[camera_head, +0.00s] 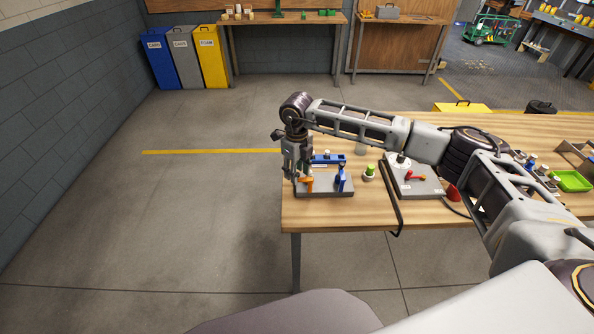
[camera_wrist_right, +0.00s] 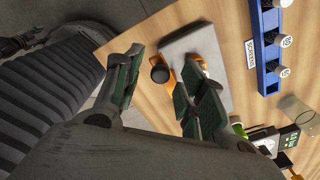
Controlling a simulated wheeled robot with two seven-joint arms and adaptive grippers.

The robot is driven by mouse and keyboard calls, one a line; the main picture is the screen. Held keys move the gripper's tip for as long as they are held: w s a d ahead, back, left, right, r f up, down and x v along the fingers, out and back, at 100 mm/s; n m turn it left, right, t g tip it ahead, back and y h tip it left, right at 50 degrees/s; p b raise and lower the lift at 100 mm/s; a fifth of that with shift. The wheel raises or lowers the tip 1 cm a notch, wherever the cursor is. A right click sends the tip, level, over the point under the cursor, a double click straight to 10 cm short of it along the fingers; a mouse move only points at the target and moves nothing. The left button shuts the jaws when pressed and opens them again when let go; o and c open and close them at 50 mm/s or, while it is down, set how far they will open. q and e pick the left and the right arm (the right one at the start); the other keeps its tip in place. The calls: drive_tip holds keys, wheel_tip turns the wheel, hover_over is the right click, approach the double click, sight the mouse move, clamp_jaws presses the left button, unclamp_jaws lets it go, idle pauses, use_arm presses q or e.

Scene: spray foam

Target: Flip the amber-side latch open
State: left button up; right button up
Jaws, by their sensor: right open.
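The amber latch (camera_head: 308,184) sits on the left part of a grey base plate (camera_head: 330,189), near the table's left edge. A blue latch (camera_head: 341,181) stands on the plate's right part. My right gripper (camera_head: 298,174) is over the left end of the plate, pointing down, close to the amber latch. In the wrist view its green-padded fingers (camera_wrist_right: 160,66) are spread apart. A round black end (camera_wrist_right: 159,72) shows between them, and amber parts (camera_wrist_right: 203,66) show beside and behind the right finger. The finger hides some of the latch; contact is unclear. My left gripper is not in view.
A blue rack (camera_head: 328,158) with white-capped items stands behind the plate. A green-topped container (camera_head: 369,171) and a grey panel with a red handle (camera_head: 416,177) are to the right. A dark bar (camera_head: 391,200) reaches past the front edge. Open floor lies left.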

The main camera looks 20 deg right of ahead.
wheel_tip(320, 180, up, 12)
idle(0.8)
drive_tip(key=shift+a, duration=0.15)
